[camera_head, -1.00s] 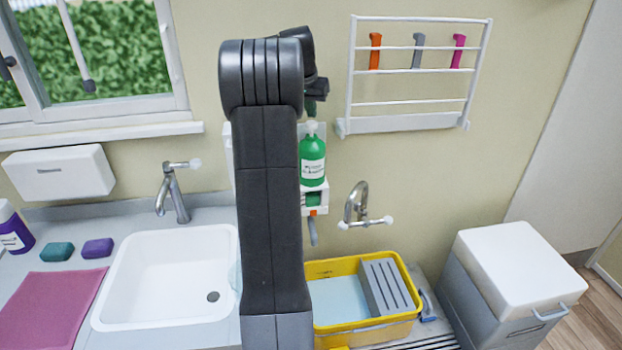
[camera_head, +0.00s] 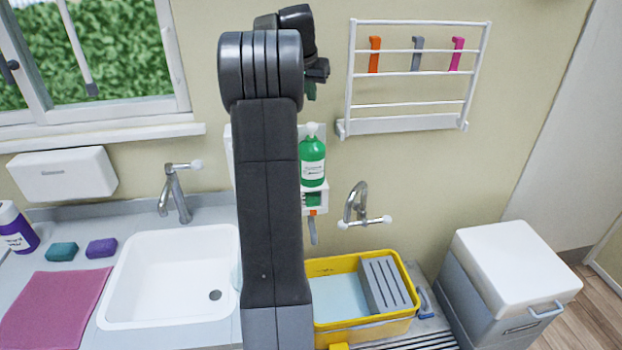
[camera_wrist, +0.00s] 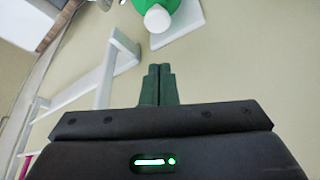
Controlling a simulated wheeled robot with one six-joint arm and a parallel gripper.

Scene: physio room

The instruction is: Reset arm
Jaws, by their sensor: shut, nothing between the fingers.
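My arm rises through the middle of the head view, in front of the wall and counter. My gripper (camera_wrist: 158,84) shows in the wrist view with its two dark green fingers together and nothing between them. In the head view its tip (camera_head: 311,92) shows partly behind my arm, above the green pump bottle (camera_head: 312,160). That bottle stands upright in a white wall holder (camera_head: 322,198). The wrist view shows its white pump top (camera_wrist: 157,18) beyond the fingertips, apart from them.
A white wall rack (camera_head: 350,75) with orange, grey and pink pieces hangs at right. Below are a white sink (camera_head: 125,290), a yellow tub (camera_head: 395,330), a tap (camera_head: 358,205) and a white-lidded bin (camera_head: 515,265). A pink cloth (camera_head: 50,310) lies on the left counter.

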